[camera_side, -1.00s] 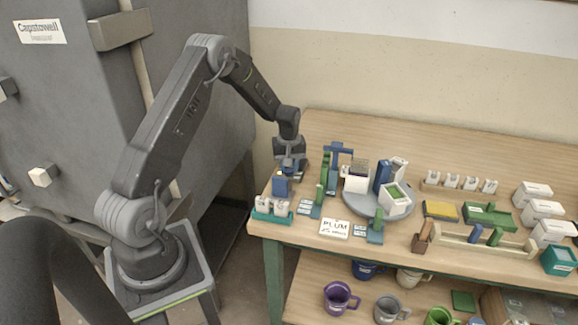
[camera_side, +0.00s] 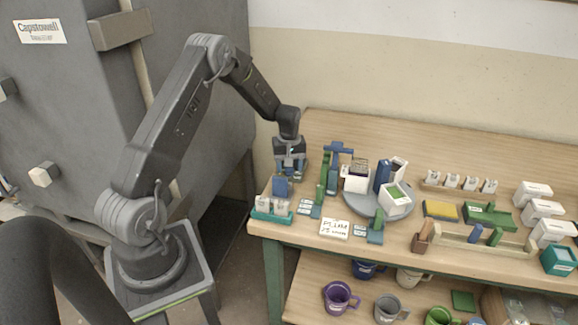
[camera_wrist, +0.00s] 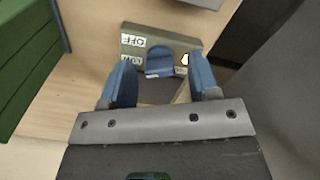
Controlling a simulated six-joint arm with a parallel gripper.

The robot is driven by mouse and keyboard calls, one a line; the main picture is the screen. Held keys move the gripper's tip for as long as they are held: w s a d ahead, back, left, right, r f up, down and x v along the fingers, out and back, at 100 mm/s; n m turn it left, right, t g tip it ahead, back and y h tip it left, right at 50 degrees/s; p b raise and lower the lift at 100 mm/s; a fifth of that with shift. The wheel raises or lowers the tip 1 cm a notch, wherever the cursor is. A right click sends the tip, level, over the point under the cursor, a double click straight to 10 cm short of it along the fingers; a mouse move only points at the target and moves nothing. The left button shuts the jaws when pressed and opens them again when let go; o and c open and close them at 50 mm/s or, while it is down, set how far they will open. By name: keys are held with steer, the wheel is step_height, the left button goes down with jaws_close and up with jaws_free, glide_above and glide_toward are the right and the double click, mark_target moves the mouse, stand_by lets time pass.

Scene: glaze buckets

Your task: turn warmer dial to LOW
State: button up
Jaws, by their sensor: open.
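In the wrist view, the warmer dial is a blue knob (camera_wrist: 159,62) on a grey-green panel (camera_wrist: 163,36). White labels on the panel's left read OFF and LOW, upside down in this view. A small bright lamp (camera_wrist: 185,59) glows to the right of the knob. My gripper (camera_wrist: 161,78) is open, its blue fingers one on each side of the knob's near end. I see gaps, and cannot tell any contact. In the side view, my gripper (camera_side: 288,172) is low over the table's left end and hides the dial.
A teal rack (camera_side: 272,216) with white items stands close in front of my gripper. Blue and green upright pieces and a round grey turntable (camera_side: 360,205) stand to its right. In the wrist view, a green block (camera_wrist: 28,60) is at the left.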

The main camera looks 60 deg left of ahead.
step_height(320, 180, up, 14)
stand_by(0.5)
steer(key=shift+f, duration=0.15)
steer(key=s+d+r+m+t, duration=0.1)
steer(key=s+d+r+m, duration=0.25)
steer(key=d+r, duration=0.35)
steer(key=s+d+r+m+t, duration=0.1)
steer(key=s+d+r+m, duration=0.3)
steer(key=d, duration=0.5)
steer(key=s+d+r+m+t, duration=0.1)
steer(key=s+d+m, duration=0.2)
steer(key=s+d, duration=0.2)
steer(key=s+d+r+m+t, duration=0.1)
steer(key=s+d+m+t, duration=0.1)
steer(key=s+d, duration=0.4)
steer(key=s+m, duration=0.1)
steer(key=s, duration=0.3)
steer(key=shift+s+r+t, duration=0.15)
steer(key=shift+s+t, duration=0.15)
